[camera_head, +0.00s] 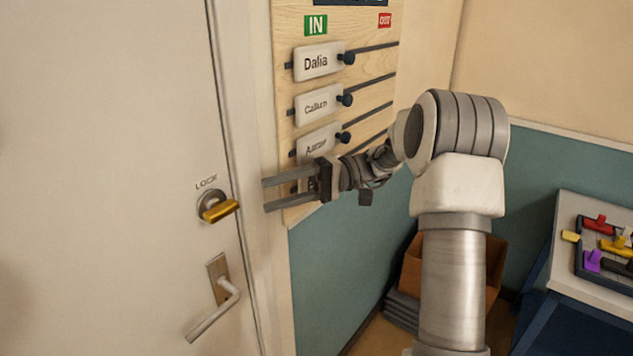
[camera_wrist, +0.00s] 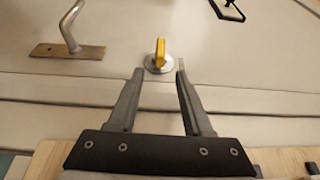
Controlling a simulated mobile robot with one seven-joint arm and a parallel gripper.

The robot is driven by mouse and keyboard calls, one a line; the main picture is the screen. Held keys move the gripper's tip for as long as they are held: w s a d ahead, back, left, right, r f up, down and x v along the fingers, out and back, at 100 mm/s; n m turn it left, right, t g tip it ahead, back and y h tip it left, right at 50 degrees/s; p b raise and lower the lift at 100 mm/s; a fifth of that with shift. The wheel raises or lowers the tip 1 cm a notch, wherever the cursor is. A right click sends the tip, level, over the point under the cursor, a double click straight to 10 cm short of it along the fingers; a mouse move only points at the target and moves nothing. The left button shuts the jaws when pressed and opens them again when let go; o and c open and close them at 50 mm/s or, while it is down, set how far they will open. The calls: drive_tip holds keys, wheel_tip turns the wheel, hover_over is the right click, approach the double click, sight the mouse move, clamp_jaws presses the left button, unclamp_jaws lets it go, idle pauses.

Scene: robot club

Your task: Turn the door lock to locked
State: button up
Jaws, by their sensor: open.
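The door lock is a yellow thumb-turn (camera_head: 220,211) on a round silver plate, under the word LOCK on the white door (camera_head: 110,150). In the head view the thumb-turn lies close to level, its free end toward the right. In the wrist view the thumb-turn (camera_wrist: 160,50) stands beyond the fingertips, between their lines. My gripper (camera_head: 266,194) is open and empty, to the right of the lock and apart from it, in front of the door frame. In the wrist view my gripper (camera_wrist: 160,72) has its two fingers spread.
A silver lever handle (camera_head: 222,300) sits below the lock. A wooden name board (camera_head: 335,25) with sliding name plates hangs right of the door, close behind my gripper. A cardboard box (camera_head: 410,265) and a table with coloured tools (camera_head: 570,215) stand at the right.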

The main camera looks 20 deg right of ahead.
drive_tip(key=w+d, duration=0.1)
drive_tip(key=d, duration=0.8)
drive_tip(key=shift+w+p, duration=0.4)
drive_tip(key=s+a+r+m+t+h, duration=0.1)
drive_tip(key=s+a+h, duration=0.7)
drive_tip(key=a+h, duration=0.15)
drive_tip(key=s+d+f+t+h, duration=0.1)
drive_tip(key=s+t+h, duration=0.3)
drive_tip(key=s, duration=0.4)
drive_tip(key=s+d+f+m+t+h, duration=0.1)
drive_tip(key=s+t+h, duration=0.3)
drive_tip(key=s, duration=0.4)
drive_tip(key=shift+d+f, duration=0.4)
drive_tip(key=shift+d, duration=0.3)
drive_tip(key=shift+s+a, duration=0.1)
drive_tip(key=shift+a, duration=0.05)
